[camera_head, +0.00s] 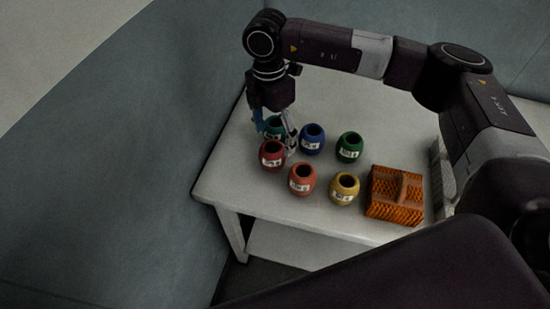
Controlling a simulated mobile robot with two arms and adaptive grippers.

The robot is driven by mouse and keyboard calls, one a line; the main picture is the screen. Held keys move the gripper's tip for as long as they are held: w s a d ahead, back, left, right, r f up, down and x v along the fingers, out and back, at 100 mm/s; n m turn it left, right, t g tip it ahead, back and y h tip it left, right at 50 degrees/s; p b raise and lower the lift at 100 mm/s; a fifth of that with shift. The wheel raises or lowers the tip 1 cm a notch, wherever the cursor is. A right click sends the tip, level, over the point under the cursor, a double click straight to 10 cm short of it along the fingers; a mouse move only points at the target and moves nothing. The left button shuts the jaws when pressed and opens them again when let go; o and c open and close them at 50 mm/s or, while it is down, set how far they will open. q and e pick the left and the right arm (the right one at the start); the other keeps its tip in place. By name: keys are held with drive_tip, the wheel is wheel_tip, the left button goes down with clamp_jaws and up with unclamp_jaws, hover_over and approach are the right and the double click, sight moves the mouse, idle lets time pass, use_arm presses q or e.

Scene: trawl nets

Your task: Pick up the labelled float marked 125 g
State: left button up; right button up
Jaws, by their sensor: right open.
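Several small barrel-shaped floats with dark openings on top and white labels stand on a white table. The back row has a teal float (273,128), a blue float (312,139) and a green float (349,147). The front row has a dark red float (271,156), an orange-red float (302,179) and a yellow float (344,188). The label writing is too small to read, so I cannot tell which is 125 g. My right gripper (274,136) is open, pointing down, its fingers on either side of the teal float, partly hiding it. My left gripper is not in view.
An orange woven basket (396,196) with a handle stands on the table (240,190) at the right of the floats. A grey-blue wall (120,150) runs close along the table's left side. The front left of the tabletop is clear.

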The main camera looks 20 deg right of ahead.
sight(273, 155)
drive_tip(key=shift+m, duration=0.3)
wheel_tip(273, 155, down, 8)
drive_tip(key=shift+s+r+p, duration=0.1)
drive_tip(key=shift+s+p, duration=0.05)
drive_tip(key=shift+p, duration=0.9)
drive_tip(key=shift+a, duration=0.1)
drive_tip(key=shift+c, duration=0.7)
drive_tip(key=c, duration=1.2)
drive_tip(key=shift+o, duration=0.2)
